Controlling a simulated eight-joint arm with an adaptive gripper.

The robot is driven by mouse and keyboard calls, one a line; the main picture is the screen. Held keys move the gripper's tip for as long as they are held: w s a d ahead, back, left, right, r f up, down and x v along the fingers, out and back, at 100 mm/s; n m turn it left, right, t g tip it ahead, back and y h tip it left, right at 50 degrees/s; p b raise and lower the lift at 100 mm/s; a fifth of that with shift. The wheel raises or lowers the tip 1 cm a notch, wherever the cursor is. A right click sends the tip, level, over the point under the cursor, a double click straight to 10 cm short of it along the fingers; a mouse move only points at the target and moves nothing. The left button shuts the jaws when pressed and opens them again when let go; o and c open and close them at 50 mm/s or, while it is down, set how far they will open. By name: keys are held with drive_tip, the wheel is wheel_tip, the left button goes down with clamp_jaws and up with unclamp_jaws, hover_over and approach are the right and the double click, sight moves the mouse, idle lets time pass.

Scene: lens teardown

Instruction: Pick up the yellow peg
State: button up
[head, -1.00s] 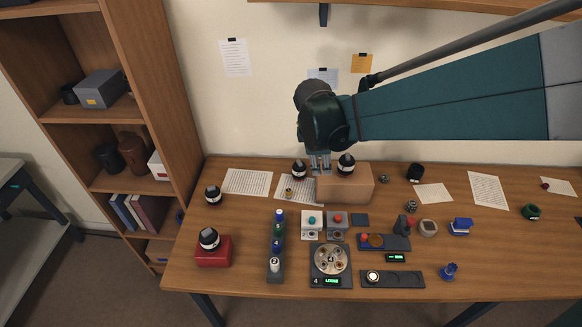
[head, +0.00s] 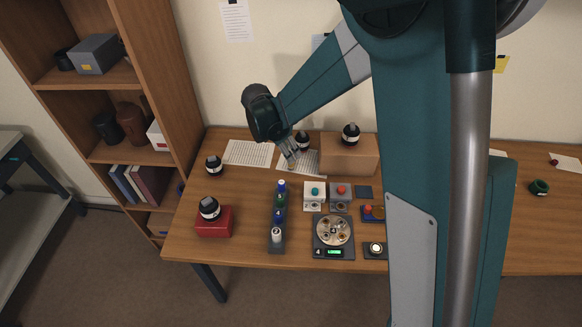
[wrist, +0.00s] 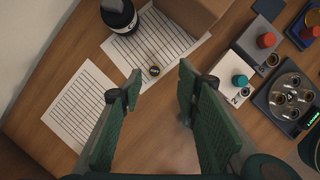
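A black bottle (wrist: 118,15) and a cardboard box (wrist: 190,14) stand close behind. A white block with a teal knob (wrist: 240,80) and a round dial device (wrist: 290,97) are at the right. Another printed sheet (wrist: 72,108) lies flat at the left.

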drive_tip(key=shift+w+a+f+n, duration=0.15)
drive_tip(key=shift+a+f+n, duration=0.35)
drive_tip(key=shift+f, duration=0.4)
drive_tip(key=shift+a, duration=0.1)
drive_tip(key=shift+b+x, duration=0.3)
drive_tip(key=shift+x, duration=1)
drive_tip(key=shift+f, duration=0.1)
drive_tip(key=shift+b+x, duration=0.4)
drive_tip(key=shift+x, duration=2.15)
drive_tip(key=shift+w, duration=0.1)
drive_tip(key=c, duration=0.9)
